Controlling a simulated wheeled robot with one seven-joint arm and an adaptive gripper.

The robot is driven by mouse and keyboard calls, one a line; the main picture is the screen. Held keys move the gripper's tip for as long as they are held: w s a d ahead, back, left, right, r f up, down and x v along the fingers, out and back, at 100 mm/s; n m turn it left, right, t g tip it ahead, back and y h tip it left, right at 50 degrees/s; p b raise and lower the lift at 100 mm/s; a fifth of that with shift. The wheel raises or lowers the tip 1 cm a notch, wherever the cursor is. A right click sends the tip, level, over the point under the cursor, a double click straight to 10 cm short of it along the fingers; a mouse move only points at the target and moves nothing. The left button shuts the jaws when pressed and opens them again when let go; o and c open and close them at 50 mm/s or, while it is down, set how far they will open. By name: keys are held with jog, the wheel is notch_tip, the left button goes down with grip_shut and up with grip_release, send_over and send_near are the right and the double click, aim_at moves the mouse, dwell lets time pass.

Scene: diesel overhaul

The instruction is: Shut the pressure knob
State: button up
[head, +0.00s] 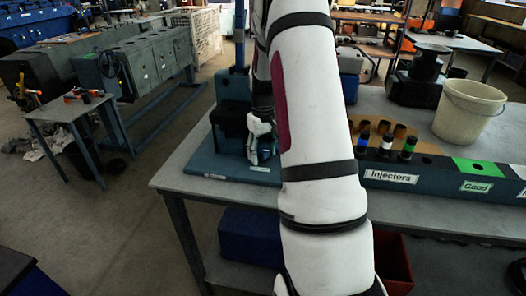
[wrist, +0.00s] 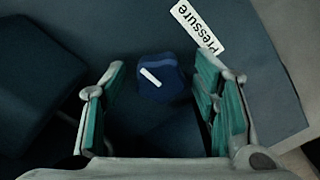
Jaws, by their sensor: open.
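The pressure knob (wrist: 165,90) is dark blue with a white line mark. It sits on a dark blue base in the wrist view, near a white "Pressure" label (wrist: 198,27). The white mark lies tilted, running from upper left to lower right. My gripper (wrist: 160,72) is open, with one green-padded finger on each side of the knob in the picture. I see a gap on both sides, and I cannot tell how far the fingers are above it. In the head view my arm hides the knob, and my gripper (head: 261,150) shows only partly beside the blue stand (head: 232,90).
A dark block (wrist: 35,85) stands left of the knob in the wrist view. The workbench (head: 178,178) also carries an "Injectors" rack (head: 440,183) with several injectors, and a pale bucket (head: 466,112). Open floor lies left of the bench.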

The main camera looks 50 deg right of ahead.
jog(key=shift+c, duration=0.6)
jog(key=c, duration=1)
jog(key=shift+c, duration=0.2)
jog(key=shift+m, duration=0.3)
jog(key=m+b, duration=0.1)
jog(key=m, duration=0.3)
jog(key=m+b, duration=0.1)
jog(key=m, duration=0.8)
jog(key=shift+m+b, duration=0.35)
jog(key=shift+m, duration=1.85)
